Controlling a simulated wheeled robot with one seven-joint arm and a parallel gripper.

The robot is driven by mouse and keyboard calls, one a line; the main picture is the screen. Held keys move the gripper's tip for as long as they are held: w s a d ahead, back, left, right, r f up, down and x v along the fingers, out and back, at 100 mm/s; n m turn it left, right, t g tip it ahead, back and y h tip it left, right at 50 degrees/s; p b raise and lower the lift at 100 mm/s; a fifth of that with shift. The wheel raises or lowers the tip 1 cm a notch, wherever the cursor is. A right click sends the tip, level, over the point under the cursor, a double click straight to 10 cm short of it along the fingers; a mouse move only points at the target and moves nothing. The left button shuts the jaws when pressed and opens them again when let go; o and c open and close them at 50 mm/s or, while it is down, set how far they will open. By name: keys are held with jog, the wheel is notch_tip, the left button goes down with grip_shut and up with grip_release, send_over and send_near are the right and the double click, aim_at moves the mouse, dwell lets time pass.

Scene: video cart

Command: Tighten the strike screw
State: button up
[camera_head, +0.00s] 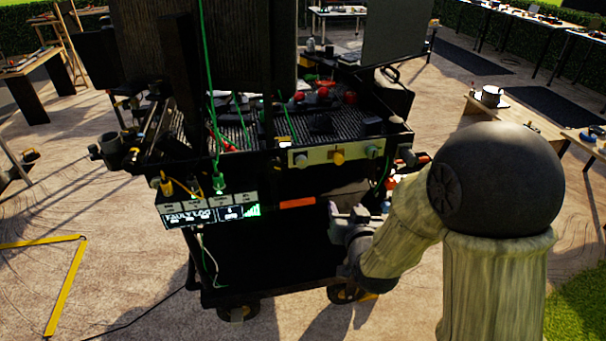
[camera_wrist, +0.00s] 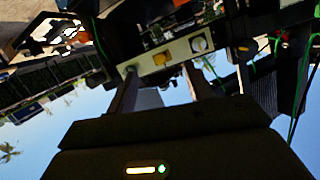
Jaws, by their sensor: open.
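A pale strip plate (camera_head: 318,158) is on the front edge of the cart's upper deck. I cannot tell which part, if any, is the strike screw. The plate (camera_wrist: 180,53) also shows in the wrist view, with its yellow knob (camera_wrist: 160,58) beyond my fingers. My gripper (camera_wrist: 160,80) is open, with nothing seen between its fingers. In the head view my gripper (camera_head: 345,217) is below the plate, in front of the cart, partly dark.
The black cart (camera_head: 260,265) carries a lit "FAULT LOG" panel (camera_head: 210,213) and hanging green cables (camera_head: 211,90). Red-topped items (camera_head: 323,92) stand on its deck. A side table (camera_head: 520,122) is at the right.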

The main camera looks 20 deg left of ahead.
jog(key=s+a+t+y+b, duration=0.1)
jog(key=a+t+y, duration=0.15)
jog(key=a, duration=0.35)
jog(key=p, duration=0.3)
send_near(303, 164)
jog(key=shift+n+g+y, duration=0.35)
jog(key=shift+n, duration=0.05)
jog(key=x, duration=0.9)
jog(key=shift+w+r, duration=0.15)
jog(key=shift+w, duration=0.15)
jog(key=shift+d, duration=0.1)
jog(key=c, duration=1)
